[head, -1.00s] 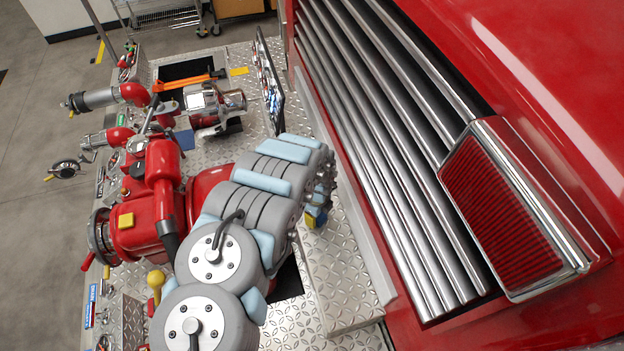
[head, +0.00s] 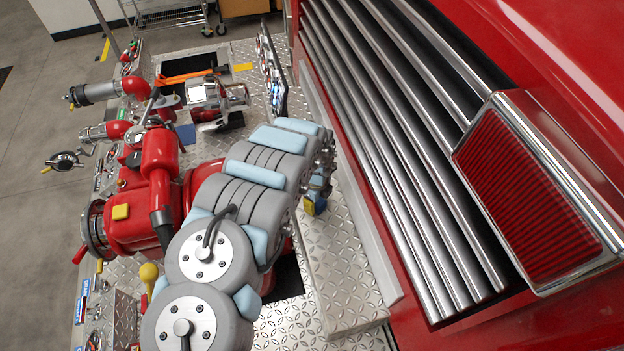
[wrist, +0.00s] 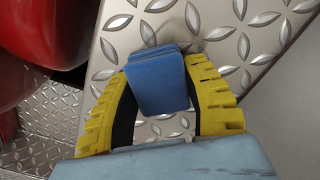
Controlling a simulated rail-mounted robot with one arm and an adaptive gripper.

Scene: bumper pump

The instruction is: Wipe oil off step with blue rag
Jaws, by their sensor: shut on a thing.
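The blue rag (wrist: 160,82) is a folded blue pad, held between the yellow fingers of my gripper (wrist: 166,68) in the wrist view. My gripper is shut on it, over the diamond-plate step (wrist: 120,45). I cannot tell whether the rag touches the plate. A dull grey-brown smear (wrist: 194,18) shows on the plate just beyond the rag; it may be oil or shadow. In the head view my gripper (head: 314,205) is mostly hidden behind my arm, low beside the step (head: 345,275). The rag cannot be made out there.
The red truck body with silver slats (head: 400,170) and a red lamp (head: 525,195) rises close on the right. Red pump fittings (head: 140,215) stand on the left, close to my arm. Dark openings lie in the plate floor. A blue piece (head: 186,134) lies farther back.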

